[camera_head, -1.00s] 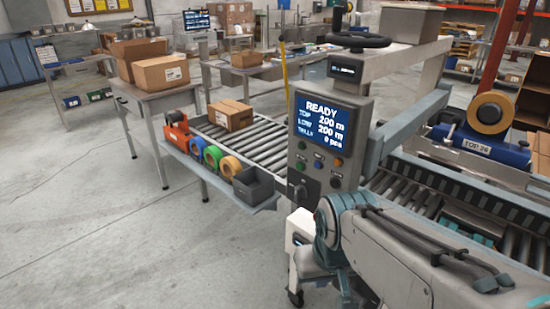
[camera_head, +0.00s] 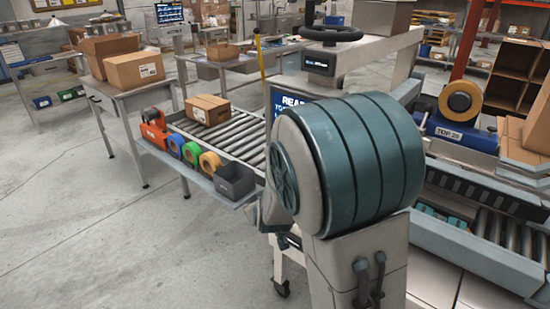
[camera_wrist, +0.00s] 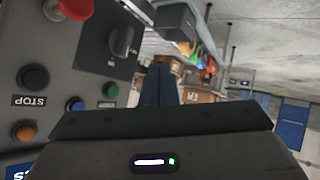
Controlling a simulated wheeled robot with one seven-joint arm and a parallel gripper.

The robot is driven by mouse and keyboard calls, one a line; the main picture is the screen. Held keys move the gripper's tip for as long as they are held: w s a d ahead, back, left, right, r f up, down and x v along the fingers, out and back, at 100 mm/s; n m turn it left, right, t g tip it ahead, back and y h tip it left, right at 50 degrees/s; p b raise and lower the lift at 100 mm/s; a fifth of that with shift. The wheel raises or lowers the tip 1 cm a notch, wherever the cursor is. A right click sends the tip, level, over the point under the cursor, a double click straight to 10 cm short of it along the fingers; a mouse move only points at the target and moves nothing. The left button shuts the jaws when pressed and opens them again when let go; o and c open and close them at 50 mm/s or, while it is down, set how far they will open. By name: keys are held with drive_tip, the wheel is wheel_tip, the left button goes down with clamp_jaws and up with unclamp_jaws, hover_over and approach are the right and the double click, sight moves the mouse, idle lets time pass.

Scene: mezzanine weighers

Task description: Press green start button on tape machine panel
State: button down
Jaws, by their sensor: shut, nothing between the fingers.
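The tape machine's control panel (camera_wrist: 58,60) fills the left of the wrist view, seen rotated. In the head view my arm covers the panel's buttons, and only part of the lit screen (camera_head: 283,98) shows.
A black knob (camera_wrist: 122,40), a large red button (camera_wrist: 75,8) and an orange button (camera_wrist: 25,132) are also on the panel. A roller conveyor (camera_head: 238,133) with a cardboard box (camera_head: 208,109) lies left of the machine. The floor at the left is open.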

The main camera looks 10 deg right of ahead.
drive_tip(key=w+a+r+n+t+h, duration=0.1)
drive_tip(key=w+a+r+n+t, duration=0.1)
drive_tip(key=w+n+t, duration=0.3)
drive_tip(key=shift+w+a+r+t+p, duration=0.2)
drive_tip(key=shift+w+r+t+p, duration=0.1)
drive_tip(key=shift+w+r+t, duration=0.3)
drive_tip(key=shift+w+f, duration=0.1)
drive_tip(key=shift+f, duration=0.05)
drive_tip(key=w+d+b, duration=0.1)
drive_tip(key=w+d, duration=0.4)
drive_tip(key=d, duration=0.2)
drive_tip(key=shift+w+d, duration=0.15)
drive_tip(key=shift+d, duration=0.05)
idle(1.8)
drive_tip(key=shift+w+d+b, duration=0.15)
drive_tip(key=shift+d+b, duration=0.1)
drive_tip(key=shift+b, duration=0.1)
